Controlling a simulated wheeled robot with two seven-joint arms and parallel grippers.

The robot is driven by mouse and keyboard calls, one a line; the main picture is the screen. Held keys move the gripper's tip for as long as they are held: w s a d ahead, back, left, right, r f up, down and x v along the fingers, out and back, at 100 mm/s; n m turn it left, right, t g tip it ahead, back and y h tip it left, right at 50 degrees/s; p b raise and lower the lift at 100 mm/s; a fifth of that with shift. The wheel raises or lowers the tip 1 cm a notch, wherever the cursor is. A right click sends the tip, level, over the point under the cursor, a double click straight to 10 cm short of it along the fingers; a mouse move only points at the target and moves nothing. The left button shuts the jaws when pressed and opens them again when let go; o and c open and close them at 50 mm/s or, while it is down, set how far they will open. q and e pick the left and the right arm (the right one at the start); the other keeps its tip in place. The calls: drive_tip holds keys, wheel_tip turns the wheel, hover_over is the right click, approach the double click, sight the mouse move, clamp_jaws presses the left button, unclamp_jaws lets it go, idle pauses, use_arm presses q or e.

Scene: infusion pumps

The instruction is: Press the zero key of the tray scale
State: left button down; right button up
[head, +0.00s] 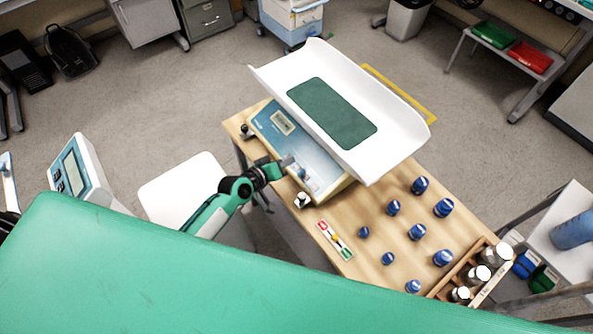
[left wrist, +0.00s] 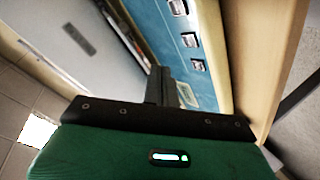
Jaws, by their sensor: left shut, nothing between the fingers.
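The tray scale has a white curved tray (head: 400,107) with a dark green mat (head: 333,112) on top, over a blue panel (head: 300,145) with a small display (head: 283,122). My left gripper (head: 287,161) is shut and empty, with its tips over the front part of the panel. In the left wrist view the shut fingers (left wrist: 158,84) overlap the edge of the blue panel (left wrist: 165,35). Several small keys run along it, the nearest (left wrist: 197,66) just right of the fingertips. I cannot tell which key is zero, or whether the tips touch the panel.
The wooden table (head: 345,205) holds several blue-capped vials (head: 417,232), a coloured strip (head: 335,240) and a wooden rack (head: 470,270) with jars. A green surface (head: 150,270) fills the near left. A white stool seat (head: 182,180) stands left of the table.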

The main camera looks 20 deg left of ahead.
use_arm(q)
drive_tip(key=shift+w+d+f+b, duration=0.2)
drive_tip(key=shift+f+b, duration=0.15)
drive_tip(key=shift+f, duration=0.2)
drive_tip(key=shift+w+d+f+b, duration=0.1)
drive_tip(key=shift+w+f+b, duration=0.15)
drive_tip(key=shift+f, duration=0.3)
drive_tip(key=shift+w+d+f+b, duration=0.15)
drive_tip(key=shift+f+b, duration=0.25)
drive_tip(key=shift+f, duration=0.15)
idle(0.7)
drive_tip(key=shift+w+d+f+b, duration=0.1)
drive_tip(key=shift+f+b, duration=0.2)
drive_tip(key=shift+f, duration=0.05)
drive_tip(key=shift+w+d+f, duration=0.1)
drive_tip(key=shift+f, duration=0.2)
idle(0.5)
drive_tip(key=shift+r, duration=0.15)
drive_tip(key=shift+s+a+r+p, duration=0.2)
drive_tip(key=shift+s+r+p, duration=0.05)
drive_tip(key=shift+r+p, duration=0.25)
idle(0.3)
drive_tip(key=r+p, duration=0.1)
drive_tip(key=s+r+p, duration=0.1)
drive_tip(key=r, duration=0.1)
drive_tip(key=a+r+p, duration=0.1)
drive_tip(key=p, duration=0.1)
drive_tip(key=shift+s+a+r, duration=0.1)
drive_tip(key=shift+s+r, duration=0.2)
drive_tip(key=shift+r, duration=0.05)
